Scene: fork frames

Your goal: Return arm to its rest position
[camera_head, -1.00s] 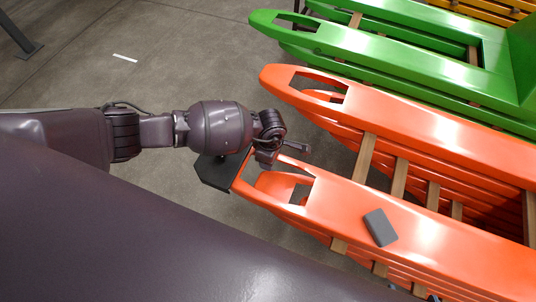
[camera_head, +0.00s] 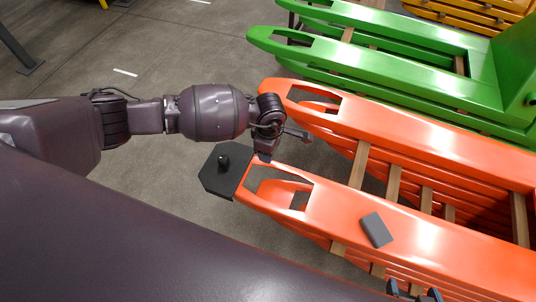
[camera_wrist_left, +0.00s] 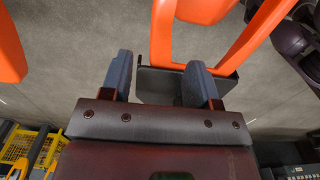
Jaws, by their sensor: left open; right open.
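My left arm (camera_head: 212,113) reaches in from the left in the head view and ends above the front of an orange slatted frame (camera_head: 430,235). My left gripper (camera_wrist_left: 160,70) is open, with nothing between its fingers in the left wrist view. An orange handle and a black plate lie beyond its fingers. My right gripper (camera_head: 414,294) shows only its dark fingertips at the bottom edge of the head view. They are apart, and the rest of it is out of frame.
The black plate (camera_head: 222,172) with a knob sits beside the orange handle end. A dark grey block (camera_head: 377,230) lies on the orange rail. Green frames (camera_head: 400,55) stand behind. Bare grey floor (camera_head: 150,50) is open at upper left.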

